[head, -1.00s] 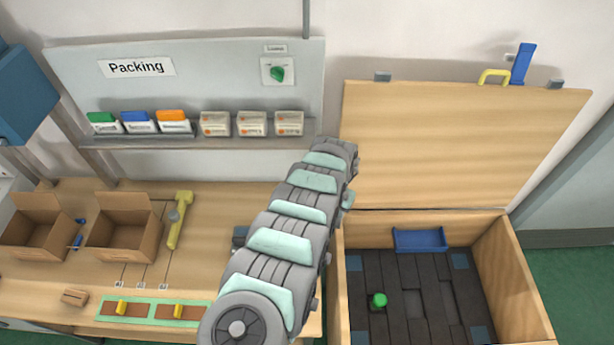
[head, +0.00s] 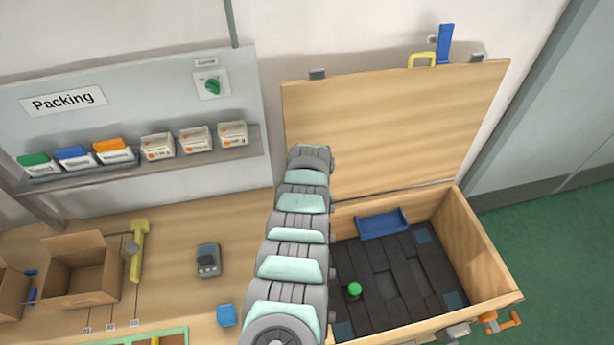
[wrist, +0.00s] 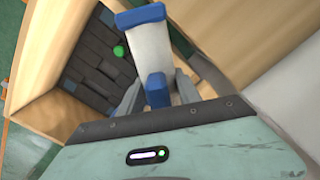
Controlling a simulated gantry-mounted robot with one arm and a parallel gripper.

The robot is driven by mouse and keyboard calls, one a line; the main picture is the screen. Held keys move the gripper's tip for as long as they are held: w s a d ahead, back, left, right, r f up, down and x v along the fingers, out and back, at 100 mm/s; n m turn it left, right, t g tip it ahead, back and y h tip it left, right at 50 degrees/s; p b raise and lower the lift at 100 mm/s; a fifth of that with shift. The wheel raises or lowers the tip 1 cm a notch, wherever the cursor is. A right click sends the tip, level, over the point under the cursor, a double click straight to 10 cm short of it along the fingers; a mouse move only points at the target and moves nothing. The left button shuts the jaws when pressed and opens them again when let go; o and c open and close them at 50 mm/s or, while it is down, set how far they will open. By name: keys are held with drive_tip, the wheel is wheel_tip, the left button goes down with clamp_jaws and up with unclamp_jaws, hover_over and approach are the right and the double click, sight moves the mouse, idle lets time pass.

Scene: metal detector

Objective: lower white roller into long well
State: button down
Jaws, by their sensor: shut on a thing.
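The white roller (wrist: 152,47) has blue ends and shows in the wrist view. My gripper (wrist: 158,92) is shut on it near its lower blue end, and the roller sticks out beyond the fingers. In the head view my gripper and the roller are hidden behind my arm. The open wooden crate (head: 468,240) stands at the right, with a dark insert (head: 375,268) on its floor. Recesses show faintly in the insert, and I cannot tell surely which is the long well. In the wrist view the insert (wrist: 92,67) lies beyond and left of the roller.
A green-topped piece (head: 354,290) stands up from the insert. A blue piece (head: 383,223) lies at its back edge. The raised lid (head: 400,125) stands behind. A workbench with a cardboard box (head: 82,275) and a yellow tool (head: 138,250) is at the left.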

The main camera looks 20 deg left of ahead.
drive_tip(key=shift+w+d, duration=0.15)
drive_tip(key=shift+d, duration=0.25)
drive_tip(key=shift+w+d+r, duration=0.1)
drive_tip(key=shift+d, duration=0.4)
drive_tip(key=shift+w+d, duration=0.1)
drive_tip(key=shift+w+d+m+p, duration=0.15)
drive_tip(key=shift+d+m+p, duration=0.2)
drive_tip(key=shift+d, duration=0.55)
drive_tip(key=shift+d, duration=0.1)
